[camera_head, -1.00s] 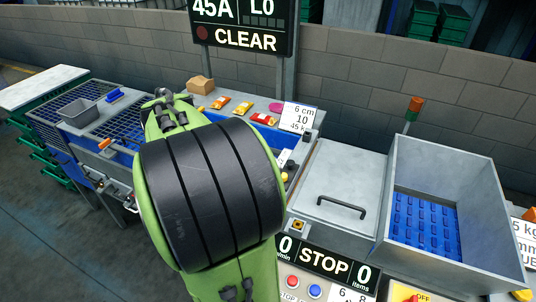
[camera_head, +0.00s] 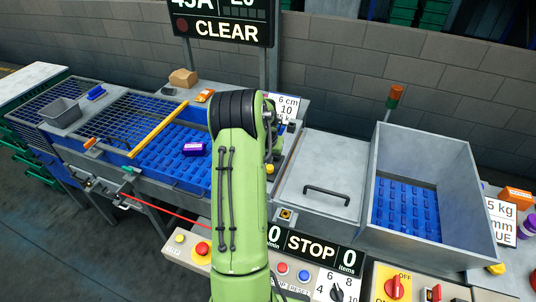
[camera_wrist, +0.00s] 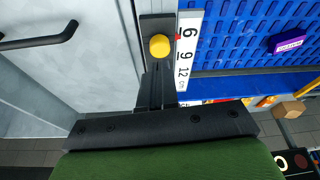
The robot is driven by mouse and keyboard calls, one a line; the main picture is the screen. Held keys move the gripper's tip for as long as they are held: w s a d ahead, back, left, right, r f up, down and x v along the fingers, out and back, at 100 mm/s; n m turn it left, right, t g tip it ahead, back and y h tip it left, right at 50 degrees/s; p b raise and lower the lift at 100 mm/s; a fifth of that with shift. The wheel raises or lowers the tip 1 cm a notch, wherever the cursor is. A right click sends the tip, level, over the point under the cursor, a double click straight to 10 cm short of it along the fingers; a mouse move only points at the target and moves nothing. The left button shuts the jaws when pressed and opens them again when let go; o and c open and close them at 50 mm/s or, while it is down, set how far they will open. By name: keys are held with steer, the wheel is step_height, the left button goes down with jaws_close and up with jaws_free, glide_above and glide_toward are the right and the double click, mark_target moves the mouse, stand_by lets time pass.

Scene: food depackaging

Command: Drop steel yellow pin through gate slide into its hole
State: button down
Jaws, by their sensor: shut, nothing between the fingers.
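In the wrist view a yellow round head (camera_wrist: 159,47), which looks like the pin's top, shows on a dark grey plate (camera_wrist: 157,22) between the grey hood and the blue belt. A white scale marked 6, 9, 12 (camera_wrist: 187,48) lies just right of it. My gripper (camera_wrist: 160,70) is shut with nothing in it, its fingertips close to the yellow head; contact cannot be told. The pin's shank, the gate slide's opening and the hole are not visible. In the head view my arm hides the gripper. A small yellow knob (camera_head: 269,168) shows beside the arm; I cannot tell whether it is the same part.
A grey hood lid with a black handle (camera_head: 327,194) stands right of my arm, beside an open grey hopper (camera_head: 420,146). A purple pack (camera_head: 194,149) lies on the blue belt (camera_head: 170,155), near a yellow bar (camera_head: 158,129). Stop controls (camera_head: 203,248) stand in front.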

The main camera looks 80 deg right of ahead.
mark_target(270, 168)
steer(key=b+x, duration=0.1)
steer(key=x, duration=0.3)
steer(key=shift+f, duration=0.1)
steer(key=shift+a, duration=0.1)
steer(key=shift+a+f+b, duration=0.1)
steer(key=shift+f+b, duration=0.2)
steer(key=shift+b, duration=0.05)
steer(key=shift+d+r+p, duration=0.15)
steer(key=shift+r+p, duration=0.25)
steer(key=shift+r, duration=0.35)
steer(key=shift+d+r+p, duration=0.1)
steer(key=shift+r+p, duration=0.25)
steer(key=shift+r, duration=0.4)
steer(key=b+v, duration=0.1)
steer(key=v, duration=1.4)
steer(key=shift+r, duration=0.2)
steer(key=shift+w+a, duration=0.1)
